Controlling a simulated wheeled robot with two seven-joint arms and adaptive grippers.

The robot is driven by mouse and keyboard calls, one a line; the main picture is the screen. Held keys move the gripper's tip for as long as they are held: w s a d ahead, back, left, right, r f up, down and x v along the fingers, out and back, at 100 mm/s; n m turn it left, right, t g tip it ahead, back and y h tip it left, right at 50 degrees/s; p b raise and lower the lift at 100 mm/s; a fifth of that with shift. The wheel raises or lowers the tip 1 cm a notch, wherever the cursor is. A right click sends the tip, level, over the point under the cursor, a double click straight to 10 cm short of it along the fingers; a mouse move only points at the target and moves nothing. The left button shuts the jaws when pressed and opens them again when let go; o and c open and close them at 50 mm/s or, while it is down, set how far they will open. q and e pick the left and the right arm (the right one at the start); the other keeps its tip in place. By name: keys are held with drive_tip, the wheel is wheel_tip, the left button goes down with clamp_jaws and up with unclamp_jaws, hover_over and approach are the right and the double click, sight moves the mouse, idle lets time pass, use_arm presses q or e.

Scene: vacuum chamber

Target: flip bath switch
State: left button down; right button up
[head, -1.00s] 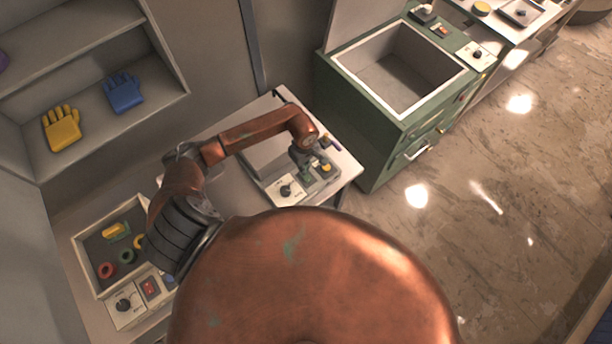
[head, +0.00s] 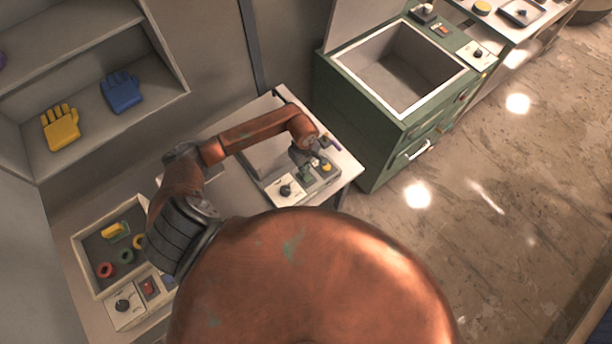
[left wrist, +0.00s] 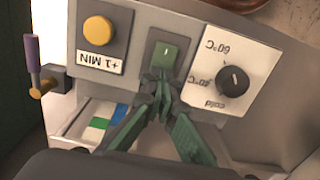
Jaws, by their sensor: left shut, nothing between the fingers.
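The bath unit's control panel (left wrist: 140,30) fills the left wrist view. A green rocker switch (left wrist: 164,54) sits in its middle, on a grey plate. My left gripper (left wrist: 160,82) is shut and empty, its fingertips at the switch's lower edge in that view; I cannot tell whether they touch it. In the head view my left gripper (head: 304,168) is over the panel of the bath unit (head: 270,172) on the bench, between a black dial (head: 286,190) and a yellow button (head: 327,167). My right gripper is not in view.
On the panel, a "+1 MIN" yellow button (left wrist: 98,31) and a temperature dial (left wrist: 232,81) flank the switch. A purple-handled lever (left wrist: 33,62) stands at the side. A tray of coloured rings (head: 103,250) and a green open-topped cabinet (head: 360,120) stand nearby.

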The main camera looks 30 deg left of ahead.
use_arm(q)
drive_tip(key=shift+f+b, duration=0.7)
drive_tip(key=shift+f, duration=0.15)
idle(0.3)
drive_tip(key=shift+r, duration=0.1)
drive_tip(key=shift+r+p, duration=1.6)
drive_tip(key=shift+r, duration=1.85)
